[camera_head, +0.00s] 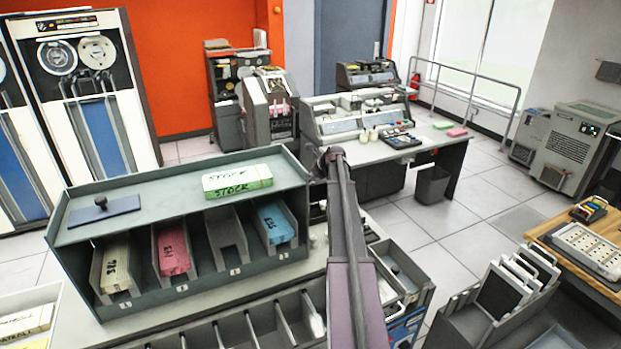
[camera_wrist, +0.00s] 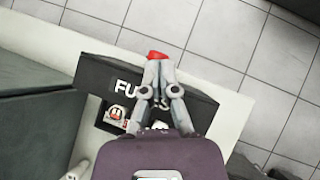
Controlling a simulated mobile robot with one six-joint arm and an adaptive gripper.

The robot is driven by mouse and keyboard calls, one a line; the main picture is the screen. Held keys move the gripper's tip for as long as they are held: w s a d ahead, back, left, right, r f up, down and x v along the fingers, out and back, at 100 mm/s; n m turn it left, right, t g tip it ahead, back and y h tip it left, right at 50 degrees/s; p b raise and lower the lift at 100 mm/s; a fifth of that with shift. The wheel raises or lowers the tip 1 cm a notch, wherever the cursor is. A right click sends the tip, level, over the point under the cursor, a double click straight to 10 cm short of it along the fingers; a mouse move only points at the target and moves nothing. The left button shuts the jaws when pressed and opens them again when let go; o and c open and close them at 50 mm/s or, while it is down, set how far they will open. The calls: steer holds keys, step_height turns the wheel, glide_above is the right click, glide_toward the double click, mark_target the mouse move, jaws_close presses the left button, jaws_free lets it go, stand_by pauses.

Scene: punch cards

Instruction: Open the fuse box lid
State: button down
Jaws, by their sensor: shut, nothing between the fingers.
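The fuse box (camera_wrist: 110,120) shows in the wrist view as a dark box on a pale surface. Its dark lid (camera_wrist: 97,76) carries a white label starting "FU"; my fingers hide the rest. Below the lid part of the inside shows, with a round red-and-white part, so the lid stands at least partly open; how far I cannot tell. My gripper (camera_wrist: 158,64) is shut and empty in front of the lid. A small red piece (camera_wrist: 157,55) shows right at the fingertips, and I cannot tell whether they touch it. I cannot make out the fuse box in the head view.
In the head view a card rack (camera_head: 75,236) with several slots stands left of my arm, with a green STOCK box (camera_head: 238,181) on top. A desk with a console (camera_head: 352,118) stands behind. A wooden table (camera_head: 600,245) is at right. Tiled floor is free between.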

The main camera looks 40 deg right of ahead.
steer(key=shift+w, duration=0.1)
steer(key=shift+w+d+f+g, duration=0.2)
steer(key=shift+w+f+g, duration=0.15)
steer(key=shift+w, duration=0.3)
steer(key=shift+w+d+f+g, duration=0.15)
steer(key=shift+w+f+g, duration=0.15)
steer(key=shift+w, duration=0.3)
steer(key=shift+s+r, duration=0.1)
steer(key=p+v, duration=0.4)
steer(key=v, duration=0.1)
steer(key=shift+s+d, duration=0.1)
steer(key=shift+s, duration=0.3)
steer(key=p+v, duration=0.7)
steer(key=v, duration=0.1)
steer(key=shift+d, duration=0.15)
